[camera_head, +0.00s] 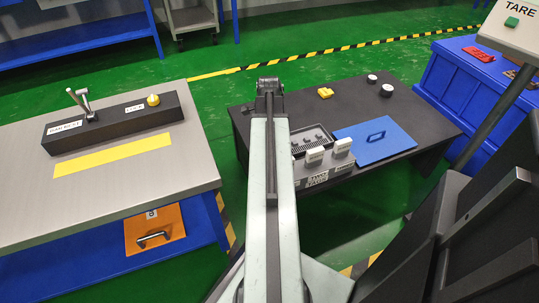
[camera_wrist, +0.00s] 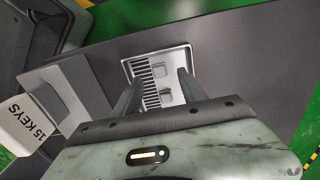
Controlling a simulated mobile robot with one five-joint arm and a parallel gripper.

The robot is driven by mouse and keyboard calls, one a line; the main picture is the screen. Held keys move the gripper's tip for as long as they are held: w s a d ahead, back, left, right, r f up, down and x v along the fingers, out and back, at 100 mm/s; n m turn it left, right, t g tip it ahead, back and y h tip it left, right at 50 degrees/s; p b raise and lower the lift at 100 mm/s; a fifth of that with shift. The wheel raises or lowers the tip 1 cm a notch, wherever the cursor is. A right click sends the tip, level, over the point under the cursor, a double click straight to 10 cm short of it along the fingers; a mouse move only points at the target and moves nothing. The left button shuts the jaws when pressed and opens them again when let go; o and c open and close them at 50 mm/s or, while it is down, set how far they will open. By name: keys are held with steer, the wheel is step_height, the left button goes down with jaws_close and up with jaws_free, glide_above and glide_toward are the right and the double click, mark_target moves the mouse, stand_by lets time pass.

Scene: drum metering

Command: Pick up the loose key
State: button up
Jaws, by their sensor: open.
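A pale tray (camera_wrist: 187,53) with a slotted grille lies below my gripper in the wrist view. Small dark grey blocks that look like keys (camera_wrist: 158,72) sit in it, between my finger lines. I cannot tell which one is the loose key. My gripper (camera_wrist: 156,82) is open, its two dark fingers apart over the tray, with nothing visibly held. The finger tips overlap the tray in the picture; contact cannot be told. In the head view the tray (camera_head: 296,150) shows right of my arm on the dark table, with several dark blocks inside. The gripper is not distinguishable there.
Two white-topped units (camera_head: 343,145) stand at the tray's near side; a white "15 KEYS" label (camera_wrist: 28,128) shows. A blue panel with a handle (camera_head: 370,150) lies right of the tray. Yellow (camera_head: 325,92) and round white-topped pieces (camera_head: 387,90) lie farther back on the dark table (camera_head: 420,115).

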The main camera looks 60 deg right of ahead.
step_height(320, 180, down, 4)
steer(key=b, duration=0.3)
steer(key=shift+r, duration=0.15)
jaws_close()
steer(key=shift+p, duration=0.3)
step_height(320, 180, up, 10)
steer(key=p, duration=1)
